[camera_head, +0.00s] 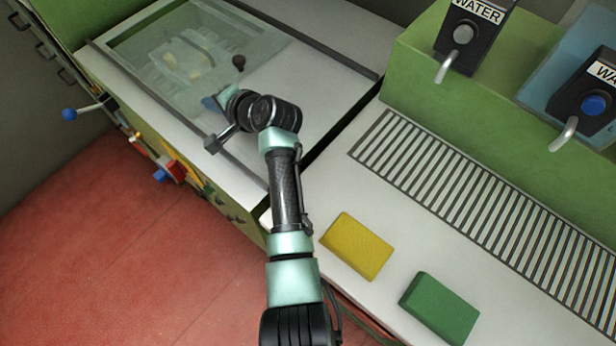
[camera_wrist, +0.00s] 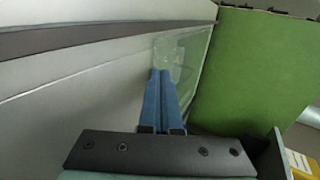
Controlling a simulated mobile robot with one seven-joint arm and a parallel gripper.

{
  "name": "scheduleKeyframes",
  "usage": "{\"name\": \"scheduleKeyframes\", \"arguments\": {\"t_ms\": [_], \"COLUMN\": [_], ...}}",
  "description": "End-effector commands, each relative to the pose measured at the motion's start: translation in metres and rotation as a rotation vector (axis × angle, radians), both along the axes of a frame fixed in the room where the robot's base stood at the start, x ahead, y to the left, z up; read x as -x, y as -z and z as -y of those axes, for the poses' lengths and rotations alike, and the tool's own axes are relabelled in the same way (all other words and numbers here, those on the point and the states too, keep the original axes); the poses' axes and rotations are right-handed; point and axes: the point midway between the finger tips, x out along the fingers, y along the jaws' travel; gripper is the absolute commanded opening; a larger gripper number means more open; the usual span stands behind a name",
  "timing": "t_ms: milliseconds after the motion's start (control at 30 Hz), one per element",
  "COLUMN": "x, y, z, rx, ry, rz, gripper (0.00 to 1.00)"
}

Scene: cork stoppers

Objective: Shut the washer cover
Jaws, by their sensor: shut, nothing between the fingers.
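The washer cover (camera_head: 253,42) is a see-through pane on the washer's white top, at the upper left of the head view. A dark round knob (camera_head: 239,62) stands near its right edge. A pale rack with yellowish pieces (camera_head: 183,68) shows dimly in the glassy area. My gripper (camera_head: 213,103) is shut and empty, with blue fingers low over the near side of the top, left of and nearer than the knob. In the wrist view the shut fingers (camera_wrist: 160,73) point toward a pale glassy patch (camera_wrist: 190,48). I cannot tell whether they touch the cover.
Dark rails (camera_head: 330,58) run along the washer top. A yellow sponge (camera_head: 357,246) and a green sponge (camera_head: 440,307) lie on the right counter, near a slatted drain (camera_head: 470,185). Water taps (camera_head: 463,35) stand behind. A blue-knobbed lever (camera_head: 70,114) sticks out at left.

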Motion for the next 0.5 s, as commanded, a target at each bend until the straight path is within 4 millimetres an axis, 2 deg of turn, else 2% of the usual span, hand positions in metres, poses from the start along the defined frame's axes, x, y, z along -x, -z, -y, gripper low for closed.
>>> {"name": "scheduleKeyframes", "arguments": {"t_ms": [33,200,500], "x": [-0.008,-0.025,-0.037], "y": [0.005,0.004,0.001], "z": [-0.012,-0.035,-0.051], "rx": [0.0,0.001,-0.001], "ry": [-0.005,-0.002,0.0], "rz": [0.002,0.001,-0.001], "gripper": [0.0,0.0,0.0]}}
